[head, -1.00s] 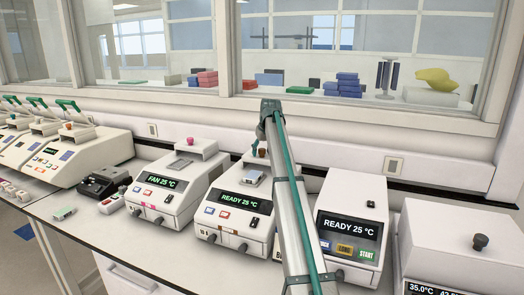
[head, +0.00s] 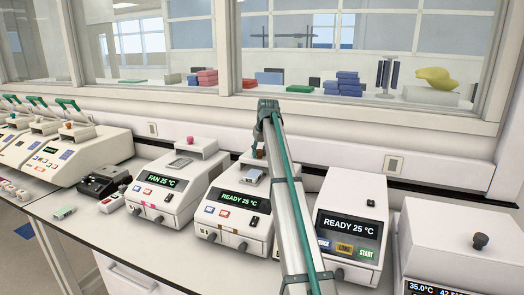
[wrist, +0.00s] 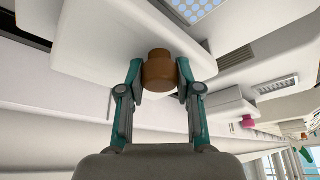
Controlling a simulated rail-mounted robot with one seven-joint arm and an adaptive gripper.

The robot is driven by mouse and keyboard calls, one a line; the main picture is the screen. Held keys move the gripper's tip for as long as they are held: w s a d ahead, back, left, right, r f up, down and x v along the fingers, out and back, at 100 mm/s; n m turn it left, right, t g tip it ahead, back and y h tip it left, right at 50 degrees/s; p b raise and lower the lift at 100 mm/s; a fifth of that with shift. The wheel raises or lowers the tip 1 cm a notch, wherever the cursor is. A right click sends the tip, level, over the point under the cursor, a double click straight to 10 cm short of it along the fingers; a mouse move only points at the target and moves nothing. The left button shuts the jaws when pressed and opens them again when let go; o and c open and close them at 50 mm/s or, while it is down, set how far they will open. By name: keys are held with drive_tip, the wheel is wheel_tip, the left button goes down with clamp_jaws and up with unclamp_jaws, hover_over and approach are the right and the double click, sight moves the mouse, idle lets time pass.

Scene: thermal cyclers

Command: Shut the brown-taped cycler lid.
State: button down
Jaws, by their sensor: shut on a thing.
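The brown-taped cycler (head: 233,225) stands mid-bench with its screen reading READY 25 °C. Its lid (wrist: 110,45) fills the upper left of the wrist view and carries a brown knob (wrist: 160,72). The lid stands back, and the well block shows uncovered in front of it, with a blue grid (wrist: 192,8) at the top of the wrist view. My gripper (wrist: 161,78) is shut on the brown knob, one finger on each side. In the head view my gripper (head: 256,150) is at the back of this cycler, and my arm partly hides its right side.
A pink-knobbed cycler (head: 165,190) stands just left, reading FAN 25 °C. Another cycler (head: 350,225) stands close on the right, with a larger white unit (head: 455,245) beyond it. A wall and window ledge run close behind.

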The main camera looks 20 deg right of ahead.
drive_tip(key=s+a, duration=0.8)
drive_tip(key=shift+a+f, duration=0.1)
drive_tip(key=shift+w, duration=0.1)
drive_tip(key=c, duration=0.8)
unclamp_jaws()
drive_tip(key=shift+a, duration=0.15)
